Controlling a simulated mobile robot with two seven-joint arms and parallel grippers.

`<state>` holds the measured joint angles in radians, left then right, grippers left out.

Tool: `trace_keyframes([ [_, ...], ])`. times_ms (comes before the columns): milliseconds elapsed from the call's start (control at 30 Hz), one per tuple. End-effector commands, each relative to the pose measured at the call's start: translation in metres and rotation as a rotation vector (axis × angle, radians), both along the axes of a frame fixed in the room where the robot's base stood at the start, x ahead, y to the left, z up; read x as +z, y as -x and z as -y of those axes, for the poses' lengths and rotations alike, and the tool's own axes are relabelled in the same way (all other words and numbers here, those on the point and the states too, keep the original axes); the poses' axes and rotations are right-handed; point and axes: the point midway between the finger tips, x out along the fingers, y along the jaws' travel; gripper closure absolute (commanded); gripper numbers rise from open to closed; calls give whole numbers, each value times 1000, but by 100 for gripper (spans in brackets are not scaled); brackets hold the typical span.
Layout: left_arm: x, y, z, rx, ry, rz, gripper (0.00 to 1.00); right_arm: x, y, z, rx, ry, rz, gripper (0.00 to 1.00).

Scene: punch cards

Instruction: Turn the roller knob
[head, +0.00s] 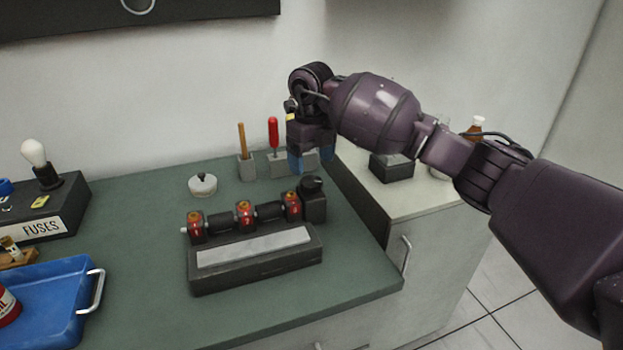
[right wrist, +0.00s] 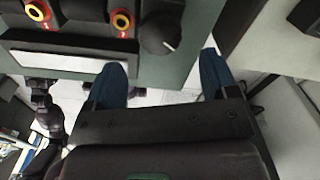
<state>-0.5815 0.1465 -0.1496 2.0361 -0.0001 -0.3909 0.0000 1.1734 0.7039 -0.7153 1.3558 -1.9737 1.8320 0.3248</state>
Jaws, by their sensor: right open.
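The roller device is a dark block (head: 205,279) with a pale strip and a roller of black sections and red-orange rings on top. Its black roller knob (head: 312,185) sits at the right end, on a dark housing. The knob (right wrist: 160,36) shows in the right wrist view with a white pointer line. My right gripper (head: 311,165) is above the knob in the head view, its blue fingers pointing down. In the right wrist view the fingers (right wrist: 161,62) are apart, and the knob lies ahead of the gap between them, seemingly untouched. My left gripper is out of view.
Behind the device stand a red-handled tool (head: 273,132), a wooden-handled tool (head: 241,138) and a white-lidded round item (head: 202,185). A blue tray (head: 62,285) and a fuse box (head: 62,211) are at left. A lower cabinet top (head: 400,207) adjoins at right.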

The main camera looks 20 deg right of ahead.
Motion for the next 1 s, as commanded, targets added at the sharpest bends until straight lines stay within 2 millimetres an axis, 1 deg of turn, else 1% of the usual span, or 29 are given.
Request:
trace_keyframes([
  [33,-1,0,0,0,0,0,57,-11,0,0,0,-1,-4,20],
  [100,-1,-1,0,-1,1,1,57,-23,0,0,-1,-2,-3,20],
  [300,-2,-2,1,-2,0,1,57,-46,0,0,1,-3,-1,20],
  [500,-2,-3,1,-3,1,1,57,-54,0,0,1,-2,2,20],
  [767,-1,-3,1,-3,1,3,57,-54,0,0,1,-2,2,20],
  [867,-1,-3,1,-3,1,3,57,-54,0,0,1,-2,1,34],
  [1000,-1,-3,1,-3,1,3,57,-54,0,0,1,-2,1,56],
])
